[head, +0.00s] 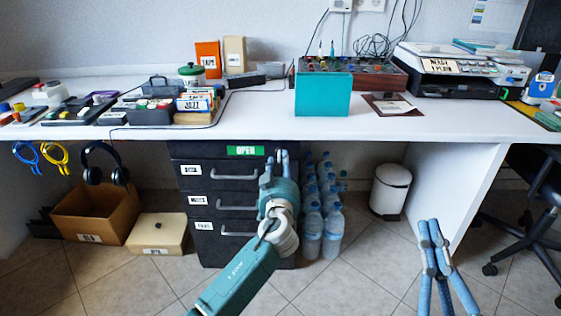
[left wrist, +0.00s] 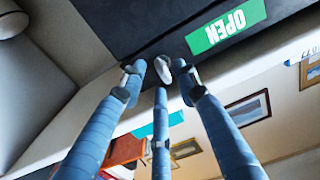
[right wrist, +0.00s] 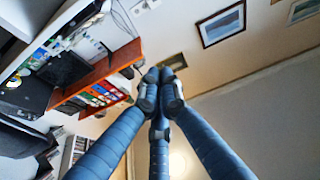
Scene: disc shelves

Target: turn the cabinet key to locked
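The black drawer cabinet (head: 186,184) stands under the desk, with a green OPEN sign (head: 245,151) on its top front edge. The sign shows upside down in the left wrist view (left wrist: 226,26). A small silver key (left wrist: 163,70) sits at the cabinet front beside the sign; my gripper hides it in the head view. My left gripper (head: 276,160) is at the cabinet's upper right. Its fingertips (left wrist: 160,72) are spread around the key, with small gaps showing. My right gripper (head: 431,228) is away to the right, its fingertips together and empty (right wrist: 160,84).
The white desk top (head: 240,122) overhangs the cabinet. Water bottles (head: 323,215) stand close to the cabinet's right side, with a white bin (head: 390,190) further right. A cardboard box (head: 98,213) and a cream box (head: 158,233) sit on the floor at left.

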